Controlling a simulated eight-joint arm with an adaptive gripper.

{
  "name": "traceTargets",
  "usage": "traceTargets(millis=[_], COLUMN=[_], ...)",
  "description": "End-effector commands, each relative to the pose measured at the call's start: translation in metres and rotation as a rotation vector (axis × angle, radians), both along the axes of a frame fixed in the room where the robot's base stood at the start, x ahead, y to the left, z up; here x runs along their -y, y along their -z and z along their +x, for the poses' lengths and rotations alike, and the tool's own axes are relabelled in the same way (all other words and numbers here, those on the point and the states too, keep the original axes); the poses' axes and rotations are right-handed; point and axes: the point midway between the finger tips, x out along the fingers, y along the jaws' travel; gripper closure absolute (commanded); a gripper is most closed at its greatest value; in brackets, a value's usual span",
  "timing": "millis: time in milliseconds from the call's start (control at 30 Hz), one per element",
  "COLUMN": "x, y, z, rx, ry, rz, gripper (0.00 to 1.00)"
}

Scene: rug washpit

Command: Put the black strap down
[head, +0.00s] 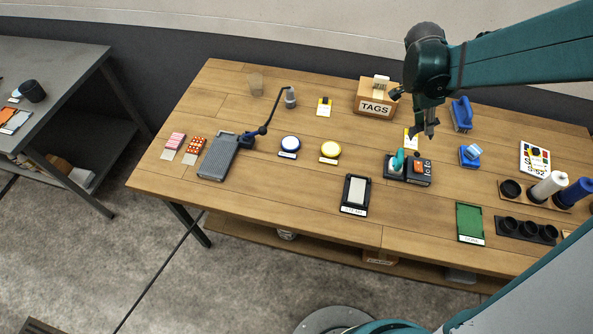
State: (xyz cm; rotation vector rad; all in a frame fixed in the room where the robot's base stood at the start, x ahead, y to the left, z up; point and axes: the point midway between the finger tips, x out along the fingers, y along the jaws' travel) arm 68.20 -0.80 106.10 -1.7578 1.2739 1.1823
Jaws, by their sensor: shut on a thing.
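My gripper (424,132) is at the right of centre, pointing down over the wooden table, behind the black and orange device. It is shut on a small dark thing at its fingertips, which I take to be the black strap (413,131). The strap is mostly hidden by the dark fingers, and its shape is too small to tell. A yellow-and-white card (408,142) lies just below and left of the fingertips. I cannot tell whether the strap touches it.
A TAGS box (374,98) stands left of my gripper. The black and orange device (418,171) is in front, with a blue-handled tool (461,115) and blue block (470,155) to the right.

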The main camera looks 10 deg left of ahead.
Motion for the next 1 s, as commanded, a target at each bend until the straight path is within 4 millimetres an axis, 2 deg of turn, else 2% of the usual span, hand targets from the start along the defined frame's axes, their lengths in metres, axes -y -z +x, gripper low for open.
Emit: traceTargets(millis=[33,467,1000], x=[-0.014,-0.117,-0.245], y=[0.000,0.000,0.000], z=[0.001,0.001,-0.023], rx=[-0.001,-0.001,0.000], ry=[-0.015,-0.100,-0.206], rz=[0.000,0.003,0.003], gripper=[0.92,0.92,0.92])
